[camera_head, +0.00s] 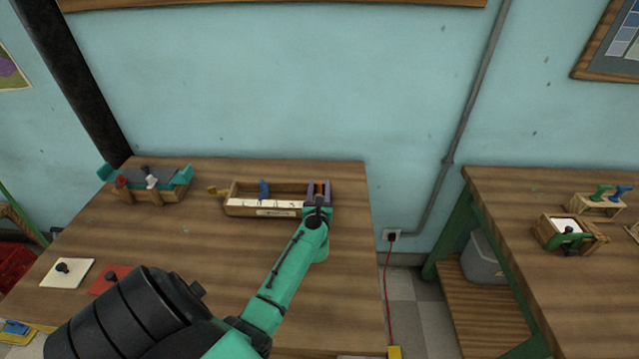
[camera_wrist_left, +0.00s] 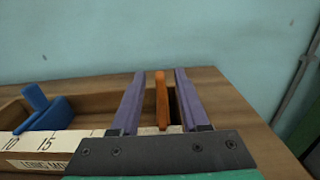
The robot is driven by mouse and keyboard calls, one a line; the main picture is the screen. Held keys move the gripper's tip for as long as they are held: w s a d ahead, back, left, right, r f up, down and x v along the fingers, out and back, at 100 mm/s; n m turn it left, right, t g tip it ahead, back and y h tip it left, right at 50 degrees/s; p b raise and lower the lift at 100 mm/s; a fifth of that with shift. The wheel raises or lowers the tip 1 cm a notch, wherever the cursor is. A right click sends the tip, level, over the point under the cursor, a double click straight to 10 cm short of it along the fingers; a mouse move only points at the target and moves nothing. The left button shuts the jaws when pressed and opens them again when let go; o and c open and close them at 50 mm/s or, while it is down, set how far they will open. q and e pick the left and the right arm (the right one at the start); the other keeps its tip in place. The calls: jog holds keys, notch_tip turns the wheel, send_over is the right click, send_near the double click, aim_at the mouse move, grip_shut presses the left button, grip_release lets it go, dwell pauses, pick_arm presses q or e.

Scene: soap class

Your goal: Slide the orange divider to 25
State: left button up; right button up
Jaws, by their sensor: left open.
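The orange divider (camera_wrist_left: 161,102) stands upright in the wooden box near its right end, and it also shows small in the head view (camera_head: 318,188). My left gripper (camera_head: 319,186) is open, its two purple fingers on either side of the divider; in the left wrist view (camera_wrist_left: 158,95) a gap shows on both sides of it. The wooden box (camera_head: 245,211) carries a white scale strip along its front edge, with 10 and 15 readable in the wrist view (camera_wrist_left: 28,143). The marks near the orange divider are hidden by my gripper. My right gripper is not in view.
A blue divider (camera_wrist_left: 44,110) stands further left in the same box. A wooden holder with teal ends (camera_head: 155,190) is at the table's back left. White (camera_head: 68,273) and red (camera_head: 108,279) knobbed plates lie front left. The middle of the table is clear.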

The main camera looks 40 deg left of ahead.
pick_arm(q)
jog(key=shift+w+a+r, duration=0.2)
jog(key=shift+w+a, duration=0.2)
jog(key=shift+w, duration=0.15)
jog(key=shift+f, duration=0.1)
grip_shut()
dwell(0.9)
